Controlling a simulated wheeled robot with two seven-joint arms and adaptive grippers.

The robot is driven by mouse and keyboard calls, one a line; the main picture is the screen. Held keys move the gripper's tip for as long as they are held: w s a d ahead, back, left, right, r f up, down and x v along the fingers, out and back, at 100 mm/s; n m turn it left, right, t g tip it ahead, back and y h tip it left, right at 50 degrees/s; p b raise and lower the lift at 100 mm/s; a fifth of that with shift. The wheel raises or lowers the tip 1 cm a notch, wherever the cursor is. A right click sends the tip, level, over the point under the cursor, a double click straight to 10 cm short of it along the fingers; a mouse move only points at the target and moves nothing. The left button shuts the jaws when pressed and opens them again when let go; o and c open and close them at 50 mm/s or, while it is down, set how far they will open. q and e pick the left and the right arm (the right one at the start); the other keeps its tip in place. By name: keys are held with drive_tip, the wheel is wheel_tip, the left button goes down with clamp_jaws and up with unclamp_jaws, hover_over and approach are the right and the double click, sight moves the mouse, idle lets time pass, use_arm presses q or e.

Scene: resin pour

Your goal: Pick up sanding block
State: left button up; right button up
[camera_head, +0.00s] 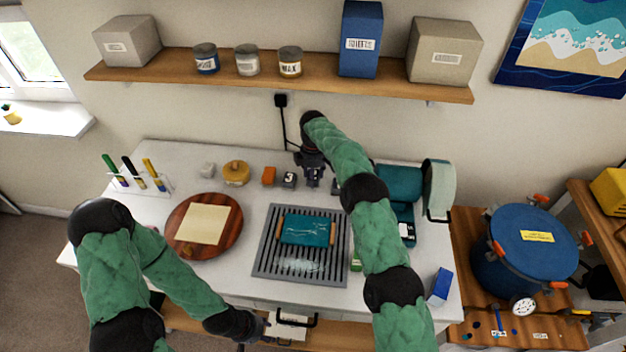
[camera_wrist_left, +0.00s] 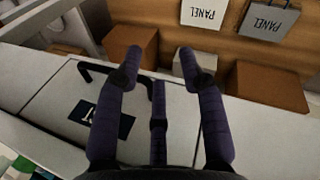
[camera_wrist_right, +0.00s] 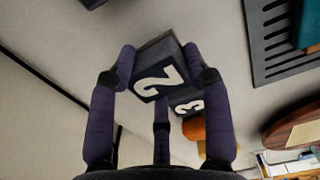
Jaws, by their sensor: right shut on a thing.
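My right gripper (camera_head: 314,180) is at the back of the white table, with its fingers around a dark grey block marked 2 (camera_wrist_right: 158,75). In the right wrist view the fingertips (camera_wrist_right: 160,70) press on both sides of this block. A similar block marked 3 (camera_head: 289,180) stands just left of it, and it also shows in the right wrist view (camera_wrist_right: 187,106). An orange block (camera_head: 268,176) stands further left. Part of another dark block (camera_head: 337,186) shows right of the gripper. My left gripper (camera_wrist_left: 160,62) is open and empty, low at the table's front by a drawer handle.
A grey slatted rack (camera_head: 262,262) holds a teal panel (camera_head: 306,230) at the middle of the table. A round wooden board (camera_head: 232,240) with a pale sheet lies left. A shelf (camera_head: 320,88) hangs above. A blue pressure pot (camera_head: 528,250) stands right.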

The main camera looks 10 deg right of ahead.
drive_tip(key=s+a+r, duration=0.2)
drive_tip(key=s+r, duration=0.8)
drive_tip(key=s, duration=0.3)
drive_tip(key=shift+s+a+p, duration=0.15)
drive_tip(key=shift+s+p, duration=0.2)
drive_tip(key=shift+s, duration=0.05)
drive_tip(key=shift+r, duration=0.1)
drive_tip(key=shift+o, duration=1.1)
drive_tip(key=shift+c, duration=0.4)
